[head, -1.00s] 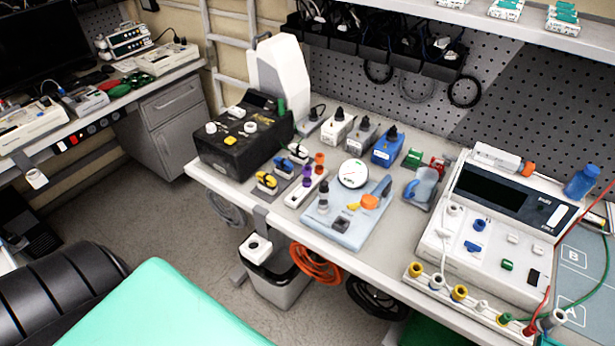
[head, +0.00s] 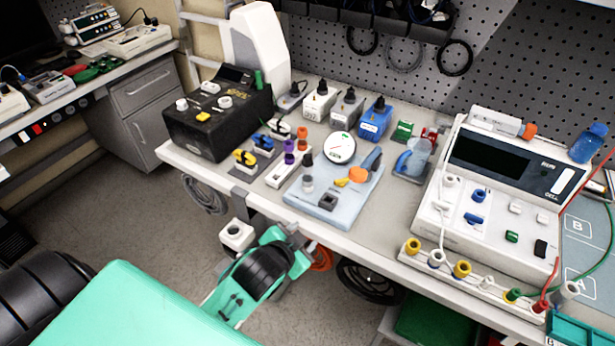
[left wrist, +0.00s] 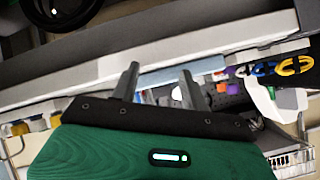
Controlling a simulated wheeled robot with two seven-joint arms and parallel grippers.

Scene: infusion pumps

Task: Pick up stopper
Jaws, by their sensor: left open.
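My left gripper (head: 293,232) is in front of the bench's front edge, its fingers small and partly hidden in the head view. In the left wrist view its two fingers (left wrist: 158,82) are apart with nothing between them, pointing toward the bench edge. I cannot tell which piece is the stopper. Candidates are purple and orange caps (head: 296,147) on a white rack and black-topped bottles (head: 347,106) behind. A light blue board (head: 333,203) carries a round white gauge, an orange knob and small grey parts. My right gripper is not in view.
A black box (head: 218,124) stands left on the bench and a white pump unit (head: 490,190) stands right. A row of coloured sockets (head: 462,268) lines the front right edge. A bin (head: 237,235) and coiled cables (head: 368,284) are below the bench edge.

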